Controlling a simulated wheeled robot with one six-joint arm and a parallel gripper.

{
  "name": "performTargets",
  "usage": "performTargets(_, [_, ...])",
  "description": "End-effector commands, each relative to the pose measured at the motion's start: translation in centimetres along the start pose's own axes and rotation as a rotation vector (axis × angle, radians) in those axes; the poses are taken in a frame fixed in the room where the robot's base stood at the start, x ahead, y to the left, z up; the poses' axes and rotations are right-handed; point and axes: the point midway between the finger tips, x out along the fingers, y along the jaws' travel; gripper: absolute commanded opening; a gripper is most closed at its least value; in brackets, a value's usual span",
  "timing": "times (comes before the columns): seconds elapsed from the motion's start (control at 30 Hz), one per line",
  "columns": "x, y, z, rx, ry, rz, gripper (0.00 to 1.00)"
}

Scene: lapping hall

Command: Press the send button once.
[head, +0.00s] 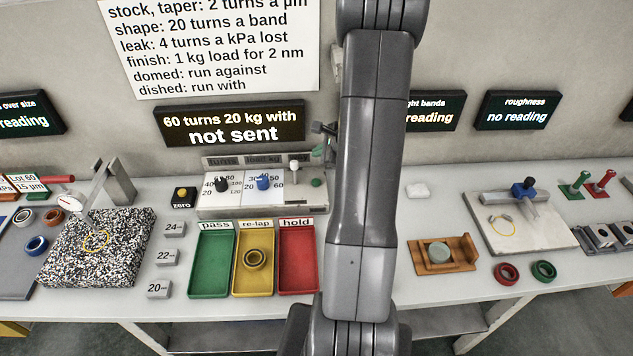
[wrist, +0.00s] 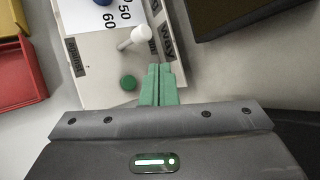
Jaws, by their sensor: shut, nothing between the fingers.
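The control box (head: 250,203) stands on the bench behind the coloured trays, with a black turns knob (head: 222,184), a blue load knob (head: 263,182) and a white lever (head: 294,168). A small round green button (head: 316,183) sits at its right end; no send label is legible on it. In the wrist view the green button (wrist: 128,82) lies just left of my gripper (wrist: 158,72), below the white lever (wrist: 135,38). My gripper's green fingers are shut and empty, apart from the button in the picture. Their height above the box is unclear. The display (head: 232,124) reads "60 turns 20 kg with not sent".
Pass (head: 211,262), re-lap (head: 253,272) and hold (head: 297,262) trays lie before the box; a ring rests in re-lap. A speckled block (head: 97,250) is left. A wooden holder (head: 443,254) is right. My arm hides the bench between.

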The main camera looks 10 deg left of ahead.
Motion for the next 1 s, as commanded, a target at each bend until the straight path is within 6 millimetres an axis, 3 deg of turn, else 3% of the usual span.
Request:
performTargets(0.6, [5.4,4.0,-4.0,0.000,0.000,0.000,0.00])
performTargets(1.0, [5.8,4.3,-4.3,0.000,0.000,0.000,0.00])
